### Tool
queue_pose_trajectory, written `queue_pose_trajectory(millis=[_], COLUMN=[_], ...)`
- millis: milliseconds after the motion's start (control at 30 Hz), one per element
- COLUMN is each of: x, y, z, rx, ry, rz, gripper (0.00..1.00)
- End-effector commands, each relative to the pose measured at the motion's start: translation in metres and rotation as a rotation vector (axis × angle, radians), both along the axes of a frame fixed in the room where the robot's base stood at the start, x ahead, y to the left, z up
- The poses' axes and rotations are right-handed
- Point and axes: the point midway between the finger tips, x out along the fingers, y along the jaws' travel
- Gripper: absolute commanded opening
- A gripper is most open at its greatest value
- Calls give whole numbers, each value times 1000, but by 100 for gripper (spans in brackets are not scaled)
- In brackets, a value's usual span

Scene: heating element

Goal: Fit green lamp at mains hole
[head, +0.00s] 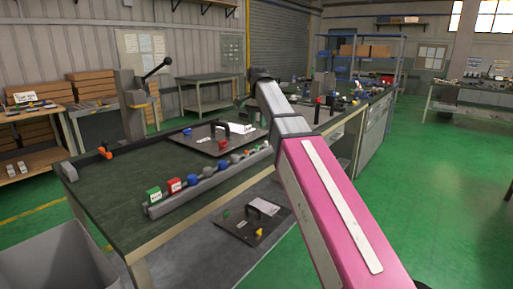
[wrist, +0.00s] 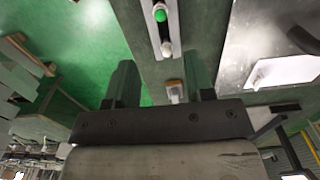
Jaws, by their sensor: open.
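A small round green piece, which looks like the green lamp (wrist: 159,14), sits in a grey rail (wrist: 172,24) at the top of the wrist view. A pale round piece (wrist: 166,47) sits beside it. My gripper (wrist: 161,82) is open, its two dark fingers apart and not closed on the lamp. A small pale and orange piece (wrist: 175,91) shows between the fingers, near the right one. A dark panel (head: 203,144) with a black handle and a white label lies on the bench. I cannot make out the mains hole. In the head view my gripper is mostly hidden behind my arm.
The rail (head: 219,180) along the bench's front edge carries a green block (head: 153,194), a red block (head: 174,186) and several knobs. A second panel (head: 240,228) lies below. A grey bin (head: 60,265) stands at front left.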

Motion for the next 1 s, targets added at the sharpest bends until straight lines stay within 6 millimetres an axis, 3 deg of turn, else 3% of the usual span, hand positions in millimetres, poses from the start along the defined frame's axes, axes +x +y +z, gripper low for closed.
queue_pose_trajectory(millis=[167,400,667,1000], x=[-1,-2,-3,-6], y=[0,0,2,5], z=[-13,-48,-63,-105], rx=[0,0,0,-1], ry=[1,1,0,1], rz=[0,0,1,1], gripper=[48,48,48,48])
